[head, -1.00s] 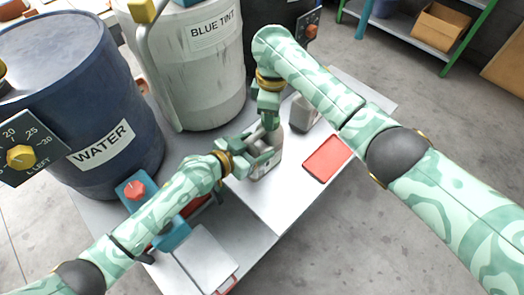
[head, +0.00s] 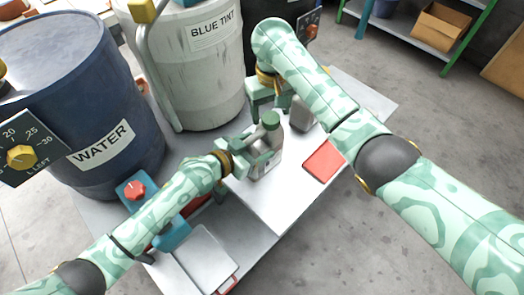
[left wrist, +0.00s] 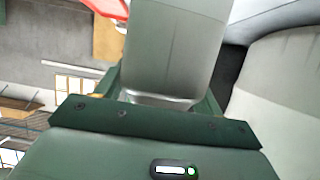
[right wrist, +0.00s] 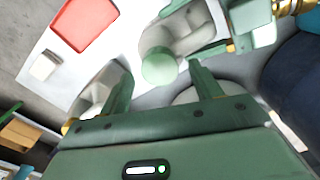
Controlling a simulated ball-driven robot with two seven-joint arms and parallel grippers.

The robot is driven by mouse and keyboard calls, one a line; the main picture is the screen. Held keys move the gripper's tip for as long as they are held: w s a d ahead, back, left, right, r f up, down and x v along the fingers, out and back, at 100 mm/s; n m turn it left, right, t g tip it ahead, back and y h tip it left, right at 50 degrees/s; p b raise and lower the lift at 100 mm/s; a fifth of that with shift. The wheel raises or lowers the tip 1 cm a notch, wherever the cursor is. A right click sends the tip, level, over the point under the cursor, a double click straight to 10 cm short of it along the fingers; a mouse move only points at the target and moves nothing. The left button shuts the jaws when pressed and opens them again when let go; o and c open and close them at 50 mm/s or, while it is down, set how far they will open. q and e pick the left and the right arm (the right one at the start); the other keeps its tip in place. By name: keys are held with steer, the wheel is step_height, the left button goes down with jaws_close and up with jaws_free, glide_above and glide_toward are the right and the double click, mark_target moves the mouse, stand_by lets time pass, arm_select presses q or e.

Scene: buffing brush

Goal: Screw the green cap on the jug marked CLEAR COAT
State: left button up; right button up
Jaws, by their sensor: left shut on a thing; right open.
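A grey jug (head: 268,160) stands on the white table, and its label is too small to read. The green cap (head: 270,120) sits on top of its neck; how tightly it is seated cannot be told. My left gripper (head: 250,156) is shut on the jug's body, which fills the left wrist view (left wrist: 175,50). My right gripper (head: 268,98) is open and empty, just behind and above the cap. In the right wrist view the green cap (right wrist: 159,67) shows between and beyond the spread fingers, apart from them.
A second grey jug (head: 302,114) stands behind to the right. A red tray (head: 325,160) lies on the table's right side. The BLUE TINT drum (head: 205,75) and WATER drum (head: 100,115) stand behind and left. The white table (head: 270,205) is clear in front.

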steer(key=shift+r, duration=1.65)
steer(key=shift+c, duration=0.4)
